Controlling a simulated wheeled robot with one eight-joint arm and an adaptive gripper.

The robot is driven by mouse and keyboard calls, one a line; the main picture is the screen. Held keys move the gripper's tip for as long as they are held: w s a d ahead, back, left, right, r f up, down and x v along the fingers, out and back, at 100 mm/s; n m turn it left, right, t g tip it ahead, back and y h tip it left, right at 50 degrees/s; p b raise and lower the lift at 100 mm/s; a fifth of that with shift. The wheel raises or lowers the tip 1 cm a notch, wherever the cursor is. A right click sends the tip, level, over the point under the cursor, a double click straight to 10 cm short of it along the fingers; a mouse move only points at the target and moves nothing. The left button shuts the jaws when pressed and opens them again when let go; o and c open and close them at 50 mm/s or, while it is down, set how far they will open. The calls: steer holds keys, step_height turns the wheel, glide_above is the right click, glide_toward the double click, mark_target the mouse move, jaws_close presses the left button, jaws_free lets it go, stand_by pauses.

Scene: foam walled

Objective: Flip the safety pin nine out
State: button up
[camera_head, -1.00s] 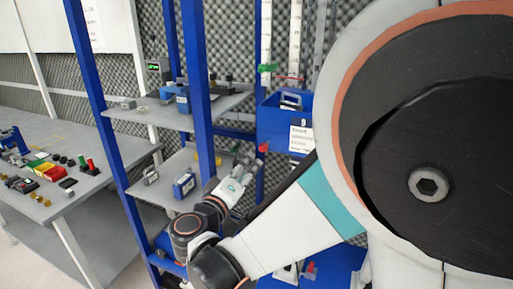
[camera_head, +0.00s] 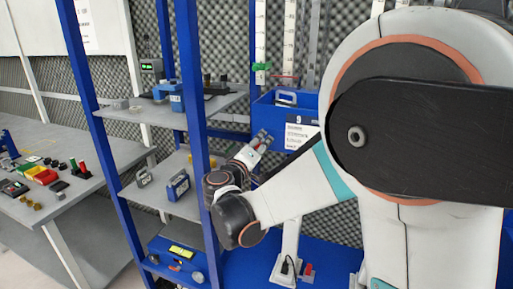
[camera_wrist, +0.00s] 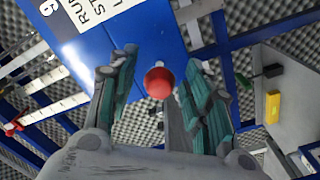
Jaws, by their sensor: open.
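A round red knob (camera_wrist: 159,82), apparently the safety pin, shows end-on in the wrist view by the edge of the blue bin (camera_wrist: 150,30). The bin has a white label with a 9. In the head view the same blue bin (camera_head: 268,112) hangs behind my gripper (camera_head: 264,139), which is beside its left side. In the wrist view my gripper (camera_wrist: 161,62) is open, with one finger on each side of the knob. I see no finger contact with it. The knob is hidden in the head view, and the pin's shaft is hidden behind the knob.
Blue-framed shelves (camera_head: 205,105) with small devices stand left of my arm. A blue post rises close to my wrist. White ruled strips (camera_head: 260,40) stand behind the bin, one with a green clip (camera_head: 261,66). A grey table (camera_head: 50,205) with small parts is at the far left.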

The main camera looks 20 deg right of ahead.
jaws_close()
steer(key=v, duration=0.3)
steer(key=shift+s, duration=0.1)
steer(key=shift+f, duration=0.1)
jaws_free()
steer(key=shift+s+a, duration=0.1)
steer(key=shift+a, duration=0.05)
